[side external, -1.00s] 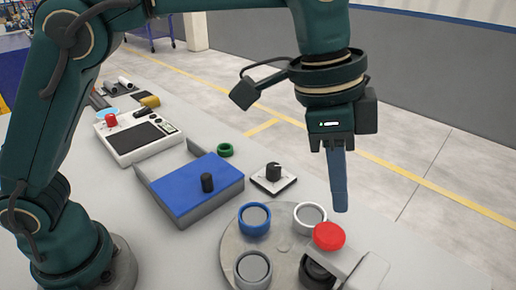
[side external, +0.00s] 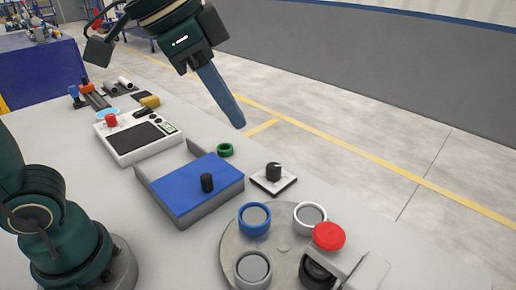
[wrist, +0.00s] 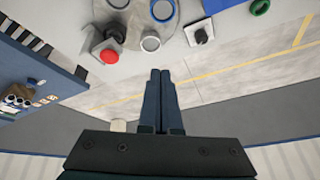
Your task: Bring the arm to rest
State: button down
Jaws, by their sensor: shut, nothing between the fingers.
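My gripper (side external: 238,124) is shut and empty, held in the air beyond the far edge of the table, with its fingers tilted down to the right in the side view. In the wrist view my gripper (wrist: 161,74) shows both fingers pressed together with nothing between them. The upper part of my arm is partly out of the side view.
A round plate (side external: 284,248) holds blue, white, grey and black rings. A red button (side external: 329,236), a knob on a white base (side external: 273,178), a green ring (side external: 225,149), a blue-lidded box (side external: 199,189) and a white device (side external: 138,137) stand on the table.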

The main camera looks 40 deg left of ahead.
jog(key=s+a+f+n+y, duration=0.1)
jog(key=s+a+f+n, duration=0.5)
jog(key=s+f, duration=0.2)
jog(key=shift+a+f+t+y, duration=0.25)
jog(key=shift+f+t+y, duration=0.15)
jog(key=shift+f, duration=0.3)
jog(key=shift+s, duration=0.1)
